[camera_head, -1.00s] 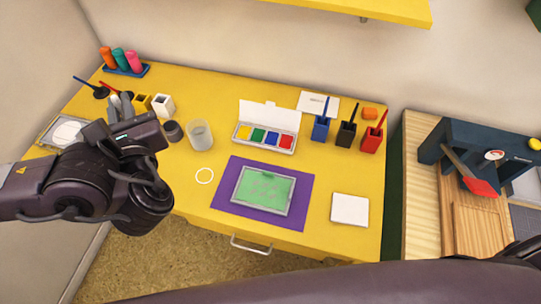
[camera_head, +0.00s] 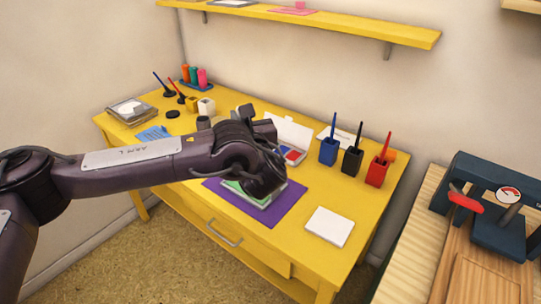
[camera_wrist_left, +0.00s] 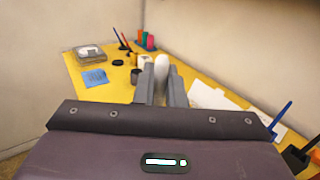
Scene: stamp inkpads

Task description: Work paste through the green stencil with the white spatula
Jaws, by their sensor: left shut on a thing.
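The green stencil (camera_head: 234,187) lies in its grey frame on a purple mat (camera_head: 290,212) in the head view, largely covered by my left wrist. My left gripper (camera_wrist_left: 161,82) is above the stencil, with its fingertips hidden behind the wrist in the head view. In the left wrist view it is shut on a white rounded piece (camera_wrist_left: 161,66) that looks like the white spatula. Whether the spatula touches the stencil is hidden. My right gripper is not in view.
An open paint box (camera_head: 290,135) stands behind my wrist. Blue (camera_head: 329,150), black (camera_head: 352,160) and red (camera_head: 377,170) holders stand to its right. A white pad (camera_head: 329,226) lies at front right. A blue cloth (camera_head: 153,133) lies on the left.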

